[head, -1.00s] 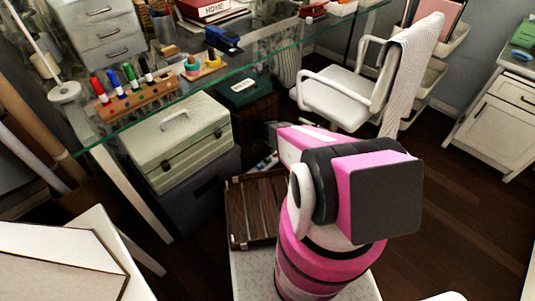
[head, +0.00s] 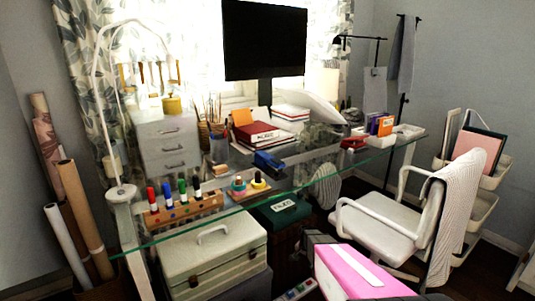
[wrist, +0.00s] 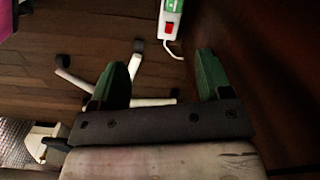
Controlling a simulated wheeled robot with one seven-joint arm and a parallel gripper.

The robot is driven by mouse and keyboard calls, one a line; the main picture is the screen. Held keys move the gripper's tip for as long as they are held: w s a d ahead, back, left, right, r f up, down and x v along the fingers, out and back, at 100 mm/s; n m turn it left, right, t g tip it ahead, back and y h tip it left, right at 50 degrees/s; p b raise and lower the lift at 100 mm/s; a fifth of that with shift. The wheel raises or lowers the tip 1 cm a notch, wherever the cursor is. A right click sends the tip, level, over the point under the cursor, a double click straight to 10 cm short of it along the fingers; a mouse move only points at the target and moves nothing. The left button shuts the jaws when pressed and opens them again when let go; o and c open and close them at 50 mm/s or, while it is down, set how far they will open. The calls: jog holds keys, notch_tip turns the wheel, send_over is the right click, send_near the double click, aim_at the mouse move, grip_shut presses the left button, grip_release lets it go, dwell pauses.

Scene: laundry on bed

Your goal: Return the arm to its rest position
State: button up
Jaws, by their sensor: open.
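My arm (head: 358,272), pink with a white stripe, shows at the bottom of the head view, below the glass desk. My gripper (wrist: 165,80) shows in the wrist view with its two green fingers spread apart. Nothing is between the fingers. Dark wooden floor and the white legs of a chair base (wrist: 125,90) lie beyond them. The gripper's fingers cannot be made out in the head view.
A glass desk (head: 330,172) carries markers in a wooden block, books and a monitor (head: 264,40). A white chair (head: 375,228) stands at the right. A cream toolbox (head: 212,254) is under the desk. A power strip (wrist: 171,27) lies on the floor.

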jog(key=s+r+n, duration=0.3)
jog(key=s+r, duration=0.5)
jog(key=r, duration=0.4)
jog(key=s+r+n, duration=0.4)
jog(key=s+r, duration=0.4)
jog(key=r, duration=0.4)
jog(key=shift+s+r+n, duration=0.25)
jog(key=shift+n, duration=0.05)
